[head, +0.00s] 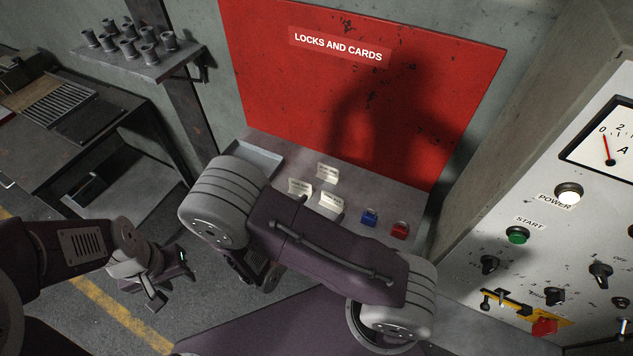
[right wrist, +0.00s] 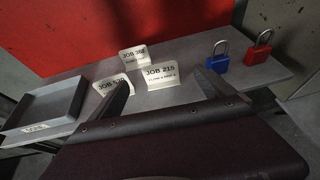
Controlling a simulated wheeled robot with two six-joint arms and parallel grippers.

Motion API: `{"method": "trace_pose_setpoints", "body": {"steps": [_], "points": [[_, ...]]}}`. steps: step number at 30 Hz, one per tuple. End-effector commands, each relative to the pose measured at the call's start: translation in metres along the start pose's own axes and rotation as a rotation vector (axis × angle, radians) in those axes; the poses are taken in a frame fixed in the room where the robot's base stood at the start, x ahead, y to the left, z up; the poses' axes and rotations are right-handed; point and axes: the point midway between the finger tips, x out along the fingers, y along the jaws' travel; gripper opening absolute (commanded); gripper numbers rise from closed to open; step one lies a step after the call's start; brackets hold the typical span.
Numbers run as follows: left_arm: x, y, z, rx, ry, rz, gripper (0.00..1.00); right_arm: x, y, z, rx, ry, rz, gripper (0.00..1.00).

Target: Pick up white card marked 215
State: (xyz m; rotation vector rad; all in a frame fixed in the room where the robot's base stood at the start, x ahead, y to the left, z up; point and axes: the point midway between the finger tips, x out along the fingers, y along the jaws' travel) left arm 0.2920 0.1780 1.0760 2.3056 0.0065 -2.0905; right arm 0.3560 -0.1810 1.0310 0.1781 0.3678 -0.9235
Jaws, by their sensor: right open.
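The white card marked JOB 215 (right wrist: 161,76) stands upright on the grey shelf and also shows in the head view (head: 331,203). My right gripper (right wrist: 163,78) is open, with its two fingers apart and the 215 card between them in the picture. I cannot tell how far the card is from the fingertips, and nothing is visibly gripped.
Card JOB 362 (right wrist: 134,57) stands behind, and card JOB 530 (right wrist: 108,83) stands left, partly behind my finger. A grey tray (right wrist: 42,102) is at the left. A blue padlock (right wrist: 218,62) and a red padlock (right wrist: 257,54) are right. A red board (head: 365,95) rises behind.

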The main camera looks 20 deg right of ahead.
Motion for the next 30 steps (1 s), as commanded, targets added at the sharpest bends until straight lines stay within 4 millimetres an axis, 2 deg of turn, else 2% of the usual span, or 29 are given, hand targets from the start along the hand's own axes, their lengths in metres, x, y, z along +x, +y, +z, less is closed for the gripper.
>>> {"method": "trace_pose_setpoints", "body": {"steps": [2,9,14,18,22,30], "points": [[-0.001,0.000,0.000,0.000,-0.001,0.000,0.36,0.003,0.000,0.000,0.000,0.000,-0.003,0.93],[-0.009,0.000,-0.001,0.000,0.000,0.000,0.36,0.037,-0.001,0.001,0.002,0.001,-0.006,0.93],[-0.011,0.000,-0.001,0.000,0.000,0.000,0.36,0.043,0.001,0.001,0.004,0.001,-0.005,0.93],[-0.025,0.001,-0.003,0.000,0.000,0.000,0.36,0.067,0.005,0.004,0.004,0.003,-0.011,0.93],[-0.028,0.001,-0.003,0.000,0.000,0.000,0.36,0.086,0.006,0.002,0.004,0.002,-0.008,0.93],[-0.027,0.001,-0.003,0.000,0.000,0.000,0.36,0.091,0.007,0.000,0.005,0.002,-0.004,0.93]]}}
